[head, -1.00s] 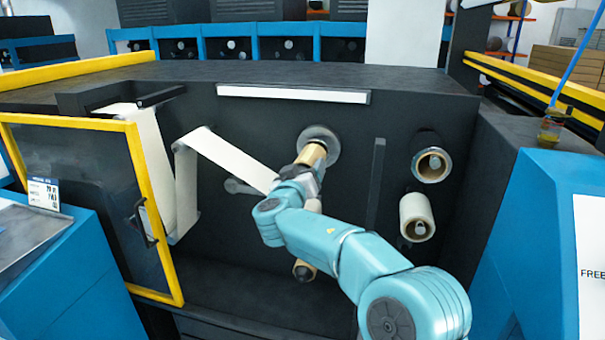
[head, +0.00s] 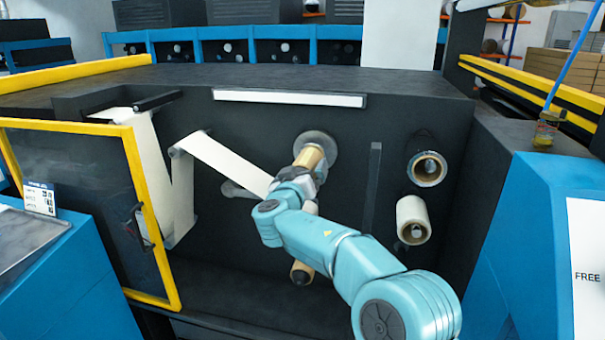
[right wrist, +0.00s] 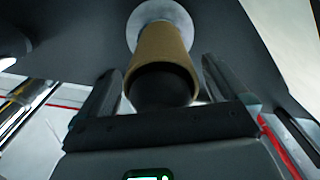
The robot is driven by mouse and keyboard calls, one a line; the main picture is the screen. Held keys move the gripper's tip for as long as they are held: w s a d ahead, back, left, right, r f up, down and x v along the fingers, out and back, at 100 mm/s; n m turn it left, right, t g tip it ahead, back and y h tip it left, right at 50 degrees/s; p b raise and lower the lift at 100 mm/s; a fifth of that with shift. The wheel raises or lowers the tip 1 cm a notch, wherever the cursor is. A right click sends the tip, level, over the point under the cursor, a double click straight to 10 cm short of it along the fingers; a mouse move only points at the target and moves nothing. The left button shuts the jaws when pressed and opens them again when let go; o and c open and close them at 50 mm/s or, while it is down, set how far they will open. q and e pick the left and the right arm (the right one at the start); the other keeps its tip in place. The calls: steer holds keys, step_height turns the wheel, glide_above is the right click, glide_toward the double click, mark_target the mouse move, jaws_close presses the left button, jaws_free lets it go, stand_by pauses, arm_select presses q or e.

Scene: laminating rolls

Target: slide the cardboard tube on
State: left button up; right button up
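The brown cardboard tube (head: 309,158) sticks out from the round grey flange (head: 321,142) on the dark machine wall. In the right wrist view the tube (right wrist: 160,52) points its near end at me, with its far end at the pale flange (right wrist: 167,13). The inside of the tube is dark, so I cannot make out the spindle. My right gripper (head: 302,176) is at the tube's near end. In the wrist view its fingers (right wrist: 158,75) stand on both sides of the tube with a small gap at each side, so it looks open. My left gripper is not in view.
Two rolls sit on spindles to the right, a dark-wrapped one (head: 427,168) above a pale one (head: 413,220). A white web (head: 232,163) runs down from the left behind my gripper. Another core (head: 301,273) is below. A yellow-framed door (head: 150,215) stands at the left.

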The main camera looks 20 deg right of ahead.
steer(key=shift+s, duration=0.1)
steer(key=shift+s+a+f+b, duration=0.15)
steer(key=shift+s+a+b, duration=0.1)
steer(key=shift+a+b, duration=0.1)
steer(key=b+v, duration=0.5)
steer(key=v, duration=1)
steer(key=s+f+n+g+y+p, duration=0.1)
steer(key=s+f+n+g+y, duration=0.15)
steer(key=f, duration=0.75)
steer(key=s+a+f+n+g+y+p, duration=0.15)
steer(key=f+g, duration=0.25)
steer(key=f, duration=0.6)
steer(key=s+f+n+g+y, duration=0.2)
steer(key=f+g+y, duration=0.1)
steer(key=f, duration=0.7)
steer(key=s+a+f+m+g+y+p, duration=0.1)
steer(key=s+f+m+y, duration=0.1)
steer(key=s+f, duration=0.3)
steer(key=s+f+m+g+y+p, duration=0.2)
steer(key=s+f, duration=0.4)
steer(key=s, duration=0.6)
steer(key=s+a+f+m+g+y+p, duration=0.1)
steer(key=s+f+g+y, duration=0.1)
steer(key=s+f, duration=0.4)
steer(key=s+y, duration=0.1)
steer(key=s, duration=0.2)
steer(key=shift+s+a+f+m, duration=0.25)
steer(key=shift+s+a+m, duration=0.05)
steer(key=shift+m, duration=0.1)
